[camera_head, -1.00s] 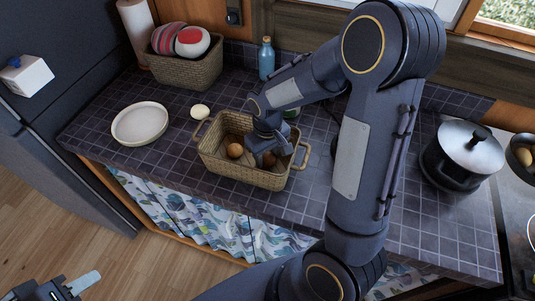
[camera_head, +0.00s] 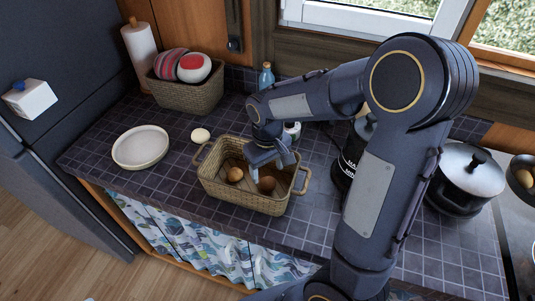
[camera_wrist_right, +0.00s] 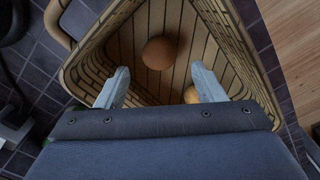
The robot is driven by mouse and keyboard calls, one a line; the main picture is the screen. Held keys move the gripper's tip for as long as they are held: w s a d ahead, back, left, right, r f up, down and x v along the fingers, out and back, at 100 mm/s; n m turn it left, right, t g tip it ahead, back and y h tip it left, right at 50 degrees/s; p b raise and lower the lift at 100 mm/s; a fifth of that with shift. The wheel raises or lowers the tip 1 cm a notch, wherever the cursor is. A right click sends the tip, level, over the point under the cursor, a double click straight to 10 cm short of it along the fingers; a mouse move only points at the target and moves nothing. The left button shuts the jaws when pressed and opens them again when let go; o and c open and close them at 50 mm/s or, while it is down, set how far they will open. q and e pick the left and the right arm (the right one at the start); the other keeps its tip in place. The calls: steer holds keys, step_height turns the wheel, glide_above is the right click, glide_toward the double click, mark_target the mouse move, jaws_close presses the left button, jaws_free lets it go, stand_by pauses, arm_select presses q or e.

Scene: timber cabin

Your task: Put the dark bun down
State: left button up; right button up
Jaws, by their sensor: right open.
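The dark bun (camera_head: 267,184) lies on the floor of the wicker basket (camera_head: 245,204), in its right half. It also shows in the right wrist view (camera_wrist_right: 159,53), round and brown. A lighter bun (camera_head: 235,174) lies to its left in the basket, and part of it shows by a finger in the wrist view (camera_wrist_right: 191,96). My right gripper (camera_head: 272,163) is above the basket, its fingers pointing down. Its jaws are apart and empty, and the dark bun is clear of both fingers (camera_wrist_right: 160,72). My left gripper is out of view.
A white plate (camera_head: 140,147) and a small pale round item (camera_head: 200,135) are left of the basket. A second basket (camera_head: 187,94) with striped and red-white items stands behind. A bottle (camera_head: 266,77), a dark kettle (camera_head: 350,158) and a lidded pot (camera_head: 470,172) are near my arm.

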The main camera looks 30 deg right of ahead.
mark_target(268, 181)
step_height(268, 181, up, 7)
steer(key=s+a+r+m+t+y, duration=0.1)
steer(key=s+a+t+y, duration=0.1)
steer(key=s, duration=0.6)
steer(key=s+a+r+m+t+y, duration=0.1)
steer(key=s+a+t, duration=0.1)
steer(key=s, duration=0.7)
steer(key=shift+a+m+t+y, duration=0.3)
steer(key=shift+t+y, duration=0.1)
steer(key=shift+t, duration=0.4)
